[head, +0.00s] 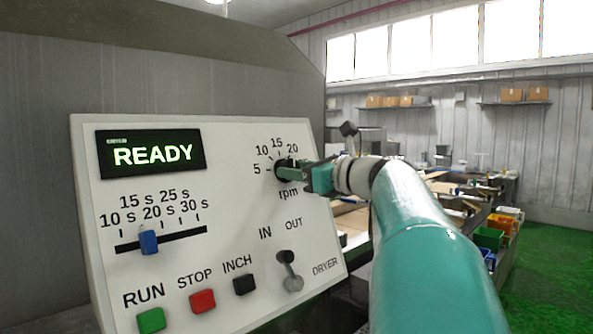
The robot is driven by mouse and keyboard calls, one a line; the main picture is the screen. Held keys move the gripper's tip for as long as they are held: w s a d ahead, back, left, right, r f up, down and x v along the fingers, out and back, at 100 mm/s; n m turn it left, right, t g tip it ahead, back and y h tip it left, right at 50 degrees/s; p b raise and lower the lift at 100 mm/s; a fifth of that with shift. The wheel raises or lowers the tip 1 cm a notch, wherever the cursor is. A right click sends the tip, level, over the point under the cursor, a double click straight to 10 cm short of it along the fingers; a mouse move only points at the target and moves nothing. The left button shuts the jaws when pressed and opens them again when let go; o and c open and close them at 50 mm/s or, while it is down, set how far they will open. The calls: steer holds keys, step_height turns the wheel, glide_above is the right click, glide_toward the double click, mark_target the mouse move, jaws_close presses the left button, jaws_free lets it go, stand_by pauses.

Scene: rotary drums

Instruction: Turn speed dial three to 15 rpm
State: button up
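The speed dial (281,171) is a dark round knob on the upper right of a white control panel (230,200). Its scale shows 5, 10, 15 and 20 with "rpm" below. My gripper (291,172) is at the dial, its fingers reaching it from the right. The fingers cover much of the knob, so its pointer is hard to read. I cannot tell whether the fingers are closed on the knob or only around it. No number three shows on this panel.
The panel also has a lit READY display (151,154), a blue slider (149,242), green RUN (151,320), red STOP (203,301) and black INCH (245,284) buttons, and a grey DRYER lever (289,270) below the dial. Benches and coloured bins (489,238) stand behind, right.

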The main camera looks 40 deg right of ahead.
steer(key=shift+a, duration=0.15)
steer(key=shift+c, duration=1.1)
steer(key=shift+w+r+n+g+y, duration=0.1)
steer(key=shift+n+g+y, duration=0.25)
steer(key=shift+n, duration=0.7)
steer(key=shift+n+g+y, duration=0.15)
steer(key=shift+n+y, duration=0.3)
steer(key=shift+n, duration=0.6)
